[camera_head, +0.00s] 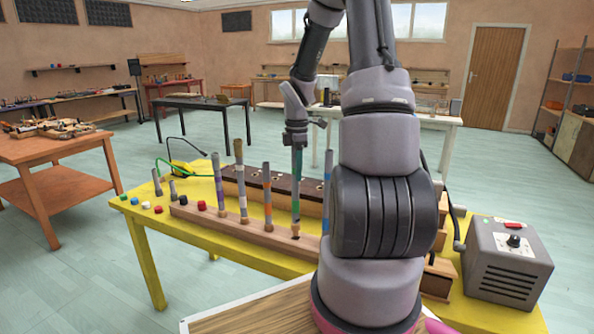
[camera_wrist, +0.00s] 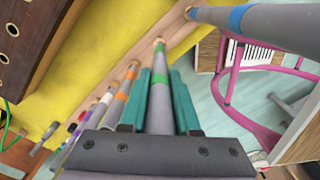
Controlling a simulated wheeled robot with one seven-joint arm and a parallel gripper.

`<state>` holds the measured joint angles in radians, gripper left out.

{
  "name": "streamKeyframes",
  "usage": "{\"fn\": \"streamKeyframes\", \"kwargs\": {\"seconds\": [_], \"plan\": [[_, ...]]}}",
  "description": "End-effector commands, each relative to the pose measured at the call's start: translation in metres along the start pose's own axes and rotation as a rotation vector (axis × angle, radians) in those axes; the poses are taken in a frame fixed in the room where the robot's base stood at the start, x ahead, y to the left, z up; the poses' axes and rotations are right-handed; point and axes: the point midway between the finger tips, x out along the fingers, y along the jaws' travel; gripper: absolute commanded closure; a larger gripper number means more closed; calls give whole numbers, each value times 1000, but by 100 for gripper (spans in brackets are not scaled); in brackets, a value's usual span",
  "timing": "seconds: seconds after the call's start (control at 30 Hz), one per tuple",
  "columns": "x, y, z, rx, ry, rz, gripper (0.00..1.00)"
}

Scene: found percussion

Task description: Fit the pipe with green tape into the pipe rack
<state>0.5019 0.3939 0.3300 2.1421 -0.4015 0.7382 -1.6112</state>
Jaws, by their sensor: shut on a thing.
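The pipe with green tape (camera_wrist: 160,98) is grey, with a green band near its far end. My gripper (camera_wrist: 160,78) is shut on it, one teal finger on each side. In the head view the pipe (camera_head: 296,210) hangs upright from my gripper (camera_head: 297,150). The pipe rack (camera_head: 257,236) is a long wooden bar on the yellow table, holding several upright taped pipes. The green-taped pipe's lower end is at the rack's top, right of the orange-taped pipe (camera_head: 267,190). I cannot tell whether it is in a hole.
A blue-taped pipe (camera_head: 327,180) stands to the right, close to my arm. A dark box with holes (camera_head: 248,185) lies behind the rack. Coloured caps (camera_head: 202,205) lie at the left. A grey box with a knob (camera_head: 507,262) stands at the right.

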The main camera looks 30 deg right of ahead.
Motion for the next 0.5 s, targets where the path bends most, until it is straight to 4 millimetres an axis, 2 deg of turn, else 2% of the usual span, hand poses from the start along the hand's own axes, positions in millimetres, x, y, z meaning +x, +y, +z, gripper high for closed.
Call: {"fn": "streamKeyframes", "kwargs": {"seconds": [0.5], "plan": [[11, 0, 0, 0, 0, -1, 100]]}}
